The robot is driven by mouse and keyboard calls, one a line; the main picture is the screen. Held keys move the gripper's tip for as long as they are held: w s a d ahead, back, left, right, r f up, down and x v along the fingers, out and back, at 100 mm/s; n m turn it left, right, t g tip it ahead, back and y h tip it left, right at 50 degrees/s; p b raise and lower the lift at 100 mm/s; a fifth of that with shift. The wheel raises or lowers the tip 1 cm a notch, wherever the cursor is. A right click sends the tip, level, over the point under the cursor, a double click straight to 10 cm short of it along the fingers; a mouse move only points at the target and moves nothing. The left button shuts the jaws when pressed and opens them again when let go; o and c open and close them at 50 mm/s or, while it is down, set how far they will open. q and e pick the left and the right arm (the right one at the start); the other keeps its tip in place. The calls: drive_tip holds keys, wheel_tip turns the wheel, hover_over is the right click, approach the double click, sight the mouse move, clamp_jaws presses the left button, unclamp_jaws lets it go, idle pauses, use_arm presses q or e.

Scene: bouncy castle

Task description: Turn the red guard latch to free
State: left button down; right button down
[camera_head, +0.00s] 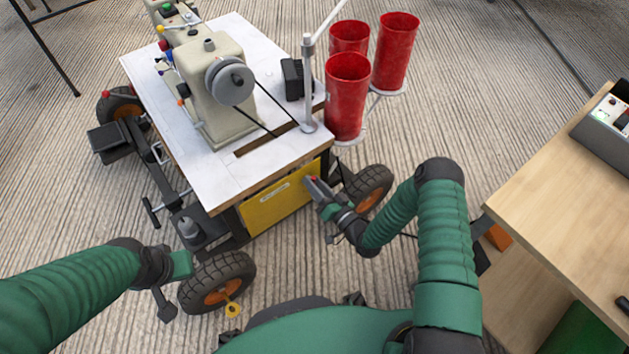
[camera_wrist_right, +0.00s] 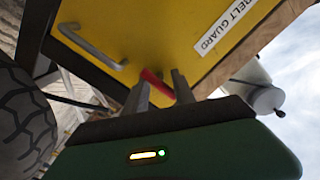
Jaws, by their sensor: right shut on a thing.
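The yellow belt guard panel (camera_head: 270,208) sits under the white sewing table top, and its label reads "BELT GUARD" in the right wrist view (camera_wrist_right: 160,30). The red guard latch (camera_wrist_right: 157,84) is a short bar on the panel, lying slanted between my right fingers. In the head view my right gripper (camera_head: 312,183) is at the right end of the panel, and only a speck of red shows there. My right gripper is shut on the latch. My left gripper (camera_head: 183,264) is low at left, near the front wheel, and its fingers are not clear.
A grey bar handle (camera_wrist_right: 92,46) is on the panel beside the latch. The sewing machine (camera_head: 215,90) stands on the table top (camera_head: 150,80). Several wheels carry the cart, one (camera_head: 370,188) close to my right gripper. A wooden table (camera_head: 570,200) is at right.

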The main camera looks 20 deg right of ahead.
drive_tip(key=c, duration=2.1)
unclamp_jaws()
drive_tip(key=shift+s+a+f+m+p, duration=0.1)
drive_tip(key=shift+m+p, duration=0.15)
drive_tip(key=shift+m, duration=0.7)
drive_tip(key=shift+a+m+p, duration=0.1)
drive_tip(key=shift+m+p, duration=0.1)
drive_tip(key=shift+m, duration=0.75)
drive_tip(key=shift+o, duration=0.2)
drive_tip(key=o, duration=1.3)
drive_tip(key=shift+d, duration=0.1)
drive_tip(key=shift+o, duration=0.2)
drive_tip(key=p+v, duration=0.3)
drive_tip(key=v, duration=0.4)
drive_tip(key=shift+s+d, duration=0.15)
